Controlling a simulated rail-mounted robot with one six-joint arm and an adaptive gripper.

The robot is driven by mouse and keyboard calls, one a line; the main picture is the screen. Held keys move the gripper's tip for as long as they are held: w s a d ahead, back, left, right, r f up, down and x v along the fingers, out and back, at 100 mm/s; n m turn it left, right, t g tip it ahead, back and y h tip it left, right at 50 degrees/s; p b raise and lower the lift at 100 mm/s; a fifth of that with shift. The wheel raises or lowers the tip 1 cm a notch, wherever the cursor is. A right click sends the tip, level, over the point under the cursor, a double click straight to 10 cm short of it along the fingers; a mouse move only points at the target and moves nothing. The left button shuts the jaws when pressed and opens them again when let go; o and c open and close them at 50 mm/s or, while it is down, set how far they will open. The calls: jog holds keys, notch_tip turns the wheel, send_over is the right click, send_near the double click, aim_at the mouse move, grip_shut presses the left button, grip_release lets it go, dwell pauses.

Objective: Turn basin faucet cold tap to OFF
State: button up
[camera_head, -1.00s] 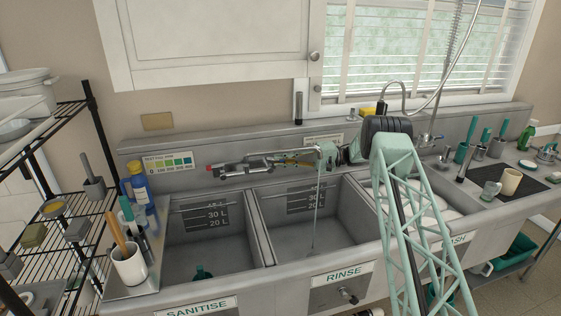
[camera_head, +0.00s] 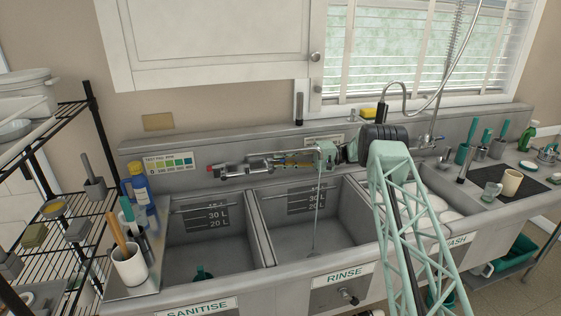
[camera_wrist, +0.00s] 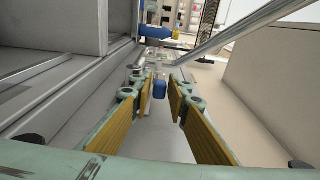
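The faucet (camera_head: 240,168) is mounted on the back wall above the basins, with a red end at its left. A thin stream of water (camera_head: 317,215) falls into the rinse basin. My gripper (camera_head: 286,163) is at the right of the faucet, pointing left along the wall. In the wrist view my gripper (camera_wrist: 160,92) has its two yellow-padded fingers apart. A small blue cylinder, seemingly the cold tap (camera_wrist: 159,88), shows in the gap near the fingertips. I cannot tell whether it lies between them or just beyond; no contact is visible.
The back wall runs close beside my gripper. The sanitise basin (camera_head: 240,254) and rinse basin (camera_head: 275,225) lie below. A blue bottle (camera_head: 141,187) and a white utensil pot (camera_head: 130,267) stand left; a wire rack (camera_head: 50,175) is farther left. A hose (camera_head: 440,90) hangs at right.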

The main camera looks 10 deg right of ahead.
aim_at(270, 162)
jog(key=shift+s+m+t+h, duration=0.15)
jog(key=shift+s+m+t, duration=0.1)
jog(key=shift+m+t, duration=0.4)
jog(key=shift+s+m+t+h, duration=0.2)
jog(key=shift+m+t, duration=0.15)
jog(key=shift+t, duration=0.6)
jog(key=shift+s+a+m+t+h+b, duration=0.1)
jog(key=shift+s+m+t+h+b, duration=0.15)
jog(key=shift+m+t, duration=0.45)
jog(key=shift+s+a+m+t+h+b, duration=0.15)
jog(key=shift+m+t+h+b, duration=0.2)
jog(key=shift+t, duration=0.55)
jog(key=shift+d+m+t, duration=0.1)
jog(key=shift+m+t, duration=0.15)
jog(key=shift+t, duration=0.05)
jog(key=shift+s+a+f+m+t+h+b, duration=0.1)
jog(key=shift+s+m+t+h+b, duration=0.1)
jog(key=shift+m+t+h+b, duration=0.25)
jog(key=shift+s+a+m+t+h+b, duration=0.1)
jog(key=shift+s+m+t+h+b, duration=0.1)
jog(key=shift+m+t+b, duration=0.35)
jog(key=shift+s+a+m+t+h+b, duration=0.15)
jog(key=shift+m+t+h+b, duration=0.35)
jog(key=shift+t+h+b, duration=0.3)
